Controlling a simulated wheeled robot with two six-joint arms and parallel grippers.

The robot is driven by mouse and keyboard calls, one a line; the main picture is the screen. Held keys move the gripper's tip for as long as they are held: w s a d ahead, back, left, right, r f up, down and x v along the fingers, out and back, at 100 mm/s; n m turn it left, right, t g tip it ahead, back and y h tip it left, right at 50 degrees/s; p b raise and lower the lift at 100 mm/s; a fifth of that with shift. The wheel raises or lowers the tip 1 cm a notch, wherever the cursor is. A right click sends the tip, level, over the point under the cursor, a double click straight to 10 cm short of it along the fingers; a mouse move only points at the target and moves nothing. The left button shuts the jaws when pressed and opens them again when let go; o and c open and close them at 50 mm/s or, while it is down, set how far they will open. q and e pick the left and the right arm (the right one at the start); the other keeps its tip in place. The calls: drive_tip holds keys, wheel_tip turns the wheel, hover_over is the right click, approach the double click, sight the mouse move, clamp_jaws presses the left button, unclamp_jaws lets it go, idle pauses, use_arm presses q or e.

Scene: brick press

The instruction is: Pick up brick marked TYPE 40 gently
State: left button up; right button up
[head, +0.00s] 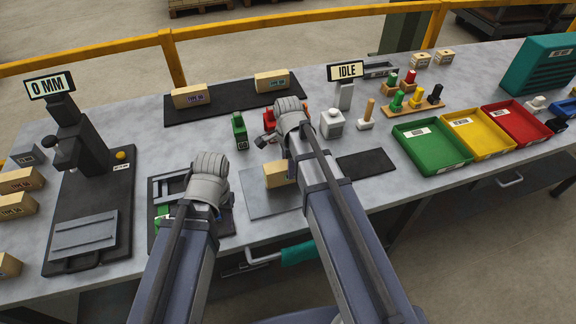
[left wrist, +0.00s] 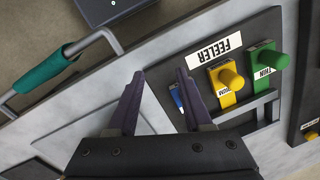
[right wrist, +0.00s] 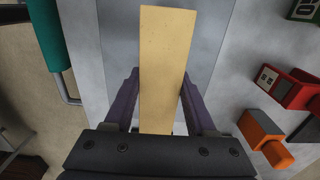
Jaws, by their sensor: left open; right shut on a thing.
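My right gripper (right wrist: 160,85) is shut on a tan brick (right wrist: 163,50), which shows as a long plain face between its fingers. In the head view the held brick (head: 276,174) is by the pale grey plate (head: 262,203), partly hidden by my right arm; no label on it is readable, and I cannot tell whether it touches the plate. My left gripper (left wrist: 160,75) is open and empty near the feeler tray. In the head view the left hand (head: 208,182) hides its own fingers.
Two tan bricks (head: 190,97) sit on the black mat at the back. Several more (head: 20,180) stand at the left edge, labels hard to read. The feeler tray (left wrist: 290,30) holds yellow- and green-knobbed pieces. A gauge stand (head: 80,140) is left; green, yellow and red trays (head: 432,165) are right.

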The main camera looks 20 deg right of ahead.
wheel_tip(320, 180, up, 8)
drive_tip(key=p, duration=0.6)
drive_tip(key=shift+f+p, duration=0.1)
drive_tip(key=shift+p, duration=0.25)
